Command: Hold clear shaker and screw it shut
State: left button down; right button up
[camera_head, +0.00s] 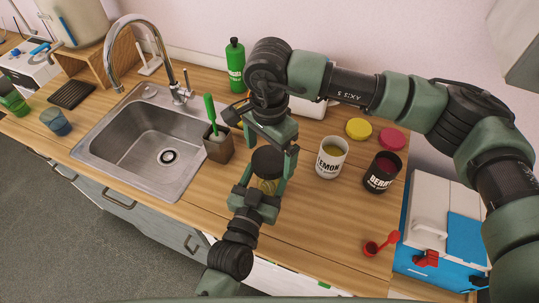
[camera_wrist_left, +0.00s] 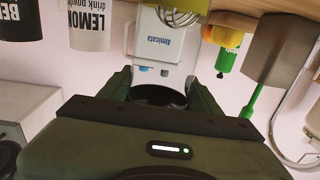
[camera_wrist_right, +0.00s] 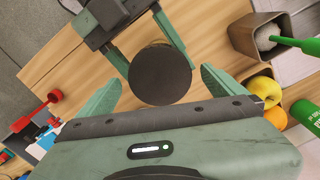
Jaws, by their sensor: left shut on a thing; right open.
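The shaker (camera_head: 267,186) stands upright on the near side of the counter, its clear body showing something yellowish inside. A round black lid (camera_head: 268,160) sits on top; I cannot tell how tightly. The lid also shows in the right wrist view (camera_wrist_right: 160,75) and as a dark rim in the left wrist view (camera_wrist_left: 158,96). My left gripper (camera_head: 267,180) is shut on the shaker body from the near side. My right gripper (camera_head: 270,143) is open above the lid, its fingers on either side and apart from it in the right wrist view.
A brown brush holder (camera_head: 219,147) stands close left, with the sink (camera_head: 150,140) beyond it. The lemon tin (camera_head: 331,158) and berry tin (camera_head: 382,172) stand right. A red scoop (camera_head: 380,245) lies near the front right. Counter between shaker and scoop is clear.

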notch_tip(320, 180, up, 10)
jog(key=shift+r, duration=0.25)
pick_arm(q)
jog(key=shift+c, duration=1.2)
grip_release()
jog(key=shift+s+a, duration=0.1)
jog(key=shift+s, duration=0.2)
jog(key=b+v, duration=0.2)
jog(key=v, duration=0.5)
jog(key=shift+s, duration=0.1)
pick_arm(e)
notch_tip(320, 180, down, 2)
jog(key=shift+f, duration=0.1)
